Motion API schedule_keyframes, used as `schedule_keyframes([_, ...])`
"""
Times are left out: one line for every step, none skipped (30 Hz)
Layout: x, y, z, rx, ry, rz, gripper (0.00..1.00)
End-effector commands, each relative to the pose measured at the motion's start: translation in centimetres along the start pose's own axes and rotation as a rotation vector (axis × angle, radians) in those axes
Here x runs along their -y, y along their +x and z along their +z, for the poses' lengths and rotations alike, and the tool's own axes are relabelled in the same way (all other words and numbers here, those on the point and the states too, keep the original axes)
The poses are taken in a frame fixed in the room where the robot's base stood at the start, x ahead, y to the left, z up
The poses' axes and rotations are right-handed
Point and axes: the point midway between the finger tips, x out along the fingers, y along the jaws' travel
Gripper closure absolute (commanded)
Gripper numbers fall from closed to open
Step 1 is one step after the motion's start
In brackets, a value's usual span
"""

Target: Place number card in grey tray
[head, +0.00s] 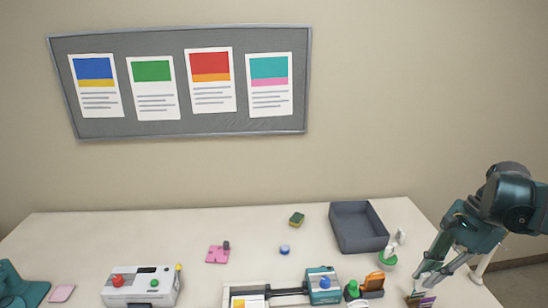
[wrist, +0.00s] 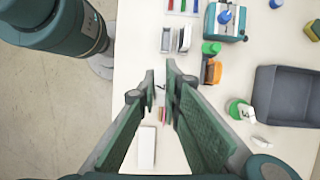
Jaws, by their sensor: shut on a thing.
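The grey tray (head: 338,238) is an open dark box at the back right of the table in the head view. It also shows at the right edge of the wrist view (wrist: 262,97). My gripper (head: 430,285) is low over the table's front right corner, apart from the tray and to its right. In the wrist view my gripper (wrist: 161,82) has its fingers closed in around a thin, pale thing seen nearly edge-on. This seems to be the number card (head: 432,281), mostly hidden by the fingers; its face and number cannot be read.
Left of my gripper are an orange tape dispenser (head: 374,282), a green-topped bottle (head: 352,288) and a teal-and-white machine (head: 324,284). A yellow-green sponge (head: 297,219) lies left of the tray.

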Motion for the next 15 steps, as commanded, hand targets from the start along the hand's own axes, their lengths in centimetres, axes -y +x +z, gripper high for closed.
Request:
schedule_keyframes([1.1, -0.4, -0.3, 0.000, 0.000, 0.000, 1.00])
schedule_keyframes([1.7, -0.7, -0.5, -0.001, 0.000, 0.000, 1.00])
schedule_keyframes([2.5, -0.9, -0.7, -0.001, 0.000, -0.001, 1.00])
schedule_keyframes([3.1, -1.1, -0.8, -0.001, 0.001, -0.001, 1.00])
schedule_keyframes([3.7, -1.3, -1.0, -0.002, 0.001, -0.001, 1.00])
schedule_keyframes([4.5, -1.5, -1.3, -0.002, 0.003, -0.001, 1.00])
schedule_keyframes([5.1, -1.7, -1.4, -0.002, 0.004, -0.002, 1.00])
schedule_keyframes([5.7, -1.9, -1.6, -0.002, 0.005, -0.002, 1.00])
schedule_keyframes([6.5, -2.1, -1.8, -0.002, 0.005, -0.002, 1.00])
schedule_keyframes([7.1, -2.3, -1.9, -0.003, 0.005, -0.002, 1.00])
schedule_keyframes([7.8, -2.4, -2.1, -0.003, 0.006, -0.002, 1.00])
schedule_keyframes([8.6, -2.6, -2.3, -0.003, 0.007, -0.003, 1.00])
schedule_keyframes([9.2, -2.8, -2.4, -0.003, 0.008, -0.003, 1.00])
schedule_keyframes([9.8, -2.9, -2.6, -0.003, 0.009, -0.003, 1.00])
schedule_keyframes([10.7, -3.1, -2.8, -0.003, 0.010, -0.004, 1.00])
